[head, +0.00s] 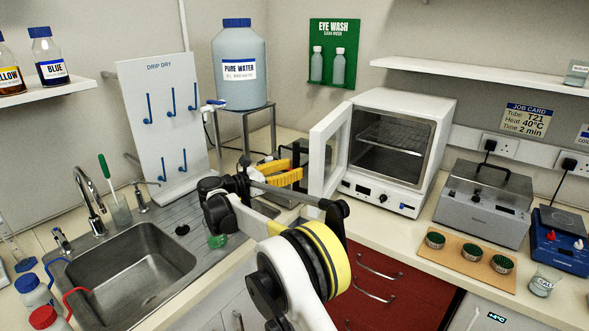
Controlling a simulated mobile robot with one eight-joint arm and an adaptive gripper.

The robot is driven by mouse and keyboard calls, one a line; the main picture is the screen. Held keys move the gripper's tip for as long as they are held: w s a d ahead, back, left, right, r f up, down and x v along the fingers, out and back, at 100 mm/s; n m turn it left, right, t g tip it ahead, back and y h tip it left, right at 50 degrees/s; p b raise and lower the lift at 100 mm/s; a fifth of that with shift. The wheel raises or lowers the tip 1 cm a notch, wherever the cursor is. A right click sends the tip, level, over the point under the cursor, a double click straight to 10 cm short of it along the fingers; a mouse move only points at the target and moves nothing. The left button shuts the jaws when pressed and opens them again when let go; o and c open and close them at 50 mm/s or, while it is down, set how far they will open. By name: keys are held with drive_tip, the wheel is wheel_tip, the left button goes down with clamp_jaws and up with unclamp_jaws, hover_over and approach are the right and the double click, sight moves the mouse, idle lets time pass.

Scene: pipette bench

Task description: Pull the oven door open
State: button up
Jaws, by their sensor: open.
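The white oven (425,125) stands on the counter at the right, its front opening showing a wire rack inside a dark chamber. Its door (329,158), a white frame with a window, is swung out on the left side of the oven, so the chamber is open to view. My gripper (296,172), yellow and black, is just left of the door's outer edge, partly hidden by my own arm. It is open and appears empty. I cannot tell whether it touches the door.
A grey lidded instrument (485,205) and a wooden tray (446,247) with small green-filled cups are right of the oven. A sink (130,265), drip-dry board (160,110) and pure-water tank (240,70) are at left. Red drawers (380,285) lie below the oven counter.

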drive_tip(key=v, duration=1.1)
